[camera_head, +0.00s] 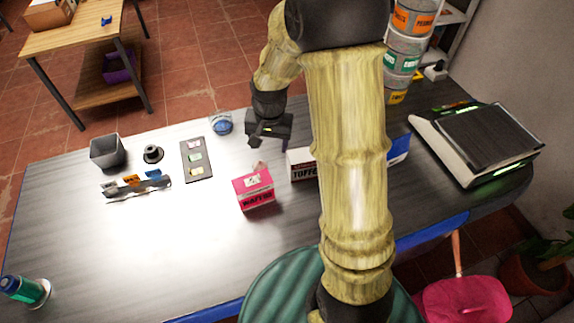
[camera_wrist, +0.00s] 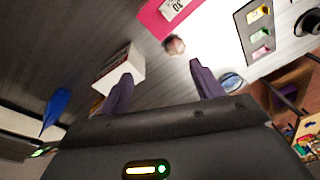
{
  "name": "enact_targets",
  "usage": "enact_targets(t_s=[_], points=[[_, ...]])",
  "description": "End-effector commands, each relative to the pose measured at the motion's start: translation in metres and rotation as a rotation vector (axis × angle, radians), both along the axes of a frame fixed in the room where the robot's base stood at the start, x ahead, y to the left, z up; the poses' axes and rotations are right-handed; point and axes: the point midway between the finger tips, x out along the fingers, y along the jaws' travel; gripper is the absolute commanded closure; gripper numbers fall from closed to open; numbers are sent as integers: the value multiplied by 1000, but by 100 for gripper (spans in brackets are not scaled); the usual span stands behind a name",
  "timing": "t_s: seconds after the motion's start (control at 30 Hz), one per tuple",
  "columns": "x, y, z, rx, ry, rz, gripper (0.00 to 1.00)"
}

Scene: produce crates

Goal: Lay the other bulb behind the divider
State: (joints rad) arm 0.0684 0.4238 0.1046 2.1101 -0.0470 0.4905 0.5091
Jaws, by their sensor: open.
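A small pale, pinkish bulb (camera_head: 258,167) lies on the table just behind the pink wafers box (camera_head: 256,190). In the wrist view the bulb (camera_wrist: 174,45) shows beyond my fingertips, between their lines, close to the pink box (camera_wrist: 165,15). My gripper (camera_head: 267,142) is open and empty, above and behind the bulb, apart from it; both fingers (camera_wrist: 164,80) show in the wrist view. A low strip with orange and blue tags (camera_head: 137,190) stands left on the table; I cannot tell if it is the divider. I see no second bulb clearly.
A white toffee box (camera_head: 301,164) stands right of the bulb, partly behind my arm. A blue-and-white ball-like item (camera_head: 222,124), a grey tray of coloured pieces (camera_head: 196,160), a black round item (camera_head: 152,154) and a grey bin (camera_head: 107,151) stand left.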

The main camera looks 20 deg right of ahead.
Motion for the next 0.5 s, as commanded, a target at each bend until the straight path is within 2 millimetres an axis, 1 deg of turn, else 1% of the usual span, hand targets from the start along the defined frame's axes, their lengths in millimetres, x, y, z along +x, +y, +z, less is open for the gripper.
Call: enact_targets(t_s=[0.03, 0.07, 0.1, 0.17, 0.2, 0.3, 0.4, 0.5], points=[[-18, -2, 12, -14, -18, 52, 34], [-28, -2, 17, -23, -27, 87, 34], [-42, -4, 23, -33, -38, 132, 34], [-63, -6, 31, -49, -57, 198, 34], [-77, -7, 36, -59, -68, 241, 34], [-110, -9, 44, -79, -94, 339, 34], [-131, -11, 47, -95, -111, 404, 34], [-140, -11, 48, -101, -117, 433, 34]])
